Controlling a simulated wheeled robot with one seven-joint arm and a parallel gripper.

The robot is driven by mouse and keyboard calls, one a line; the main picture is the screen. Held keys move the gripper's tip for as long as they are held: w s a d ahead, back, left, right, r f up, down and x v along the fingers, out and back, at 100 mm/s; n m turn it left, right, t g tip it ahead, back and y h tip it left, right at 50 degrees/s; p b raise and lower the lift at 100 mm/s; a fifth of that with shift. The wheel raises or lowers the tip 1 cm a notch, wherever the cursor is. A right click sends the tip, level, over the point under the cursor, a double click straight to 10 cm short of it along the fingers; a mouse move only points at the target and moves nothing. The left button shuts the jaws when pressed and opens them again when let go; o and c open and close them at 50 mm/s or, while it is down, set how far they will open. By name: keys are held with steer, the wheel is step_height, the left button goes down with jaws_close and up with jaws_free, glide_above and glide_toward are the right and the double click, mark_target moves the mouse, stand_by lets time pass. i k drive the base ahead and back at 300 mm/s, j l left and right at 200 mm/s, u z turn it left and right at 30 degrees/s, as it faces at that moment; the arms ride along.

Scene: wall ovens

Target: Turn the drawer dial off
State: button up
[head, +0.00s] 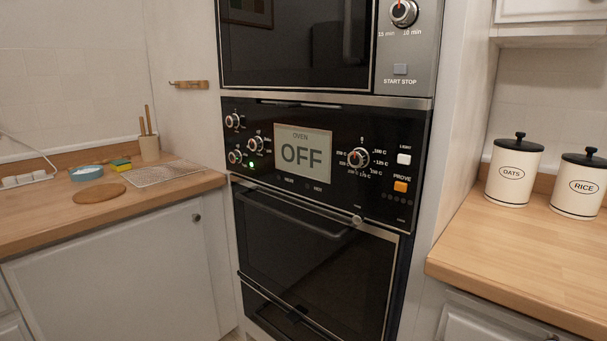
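The oven control panel (330,130) is black and spans the middle of the wall unit. Three small dials sit at its left: an upper dial (234,121), a middle dial (255,144) and a lower dial (236,157). A green light (252,165) glows beside the lower dial. I cannot read which one is the drawer dial. The display (303,150) reads OVEN OFF. A larger dial (358,158) with temperature marks is right of it. The drawer (290,319) is low under the oven door and looks shut. My gripper is not in view.
The oven door (310,260) is shut, with a bar handle (290,218). A microwave (300,45) with its own dial (404,13) is above. Counters flank the unit: the left (150,200) holds a rack and small items, the right (510,260) two canisters.

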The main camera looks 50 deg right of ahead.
mark_target(236, 157)
steer(key=z, duration=1.25)
